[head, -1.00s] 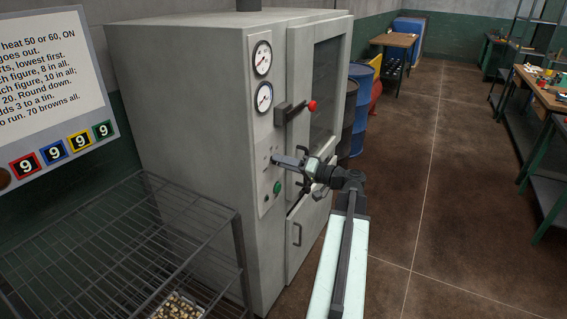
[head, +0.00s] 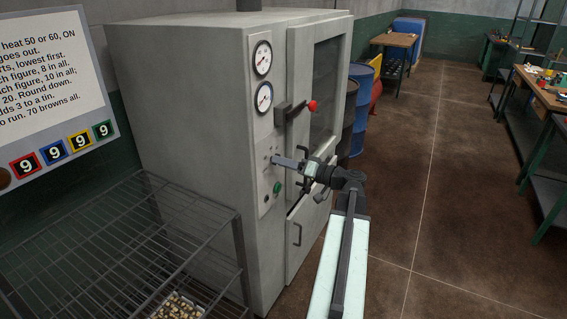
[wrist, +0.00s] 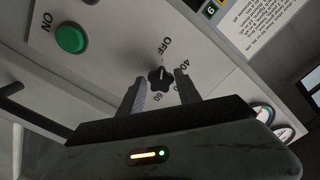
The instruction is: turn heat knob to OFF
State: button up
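The heat knob (wrist: 160,77) is a small dark knob on the cabinet's grey control panel (wrist: 110,55), with OFF and several number marks printed round it in the wrist view. My gripper (wrist: 157,76) has its two fingers apart, one on each side of the knob. I cannot tell whether either finger touches it. The knob's pointer direction is too small to read surely. In the head view my gripper (head: 273,159) reaches the panel below the two gauges, and the knob is hidden behind it. A green button (wrist: 70,38) marked ON sits beside the knob; it also shows in the head view (head: 277,187).
A lever with a red end (head: 312,106) sticks out above my gripper. The cabinet's door (head: 322,100) is to the right. A wire rack (head: 120,225) stands in front of the cabinet at left. The floor at right (head: 400,180) is open.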

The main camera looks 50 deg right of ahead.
jog(key=shift+o, duration=0.9)
jog(key=v, duration=0.7)
jog(key=shift+s, duration=0.35)
jog(key=shift+d, duration=0.1)
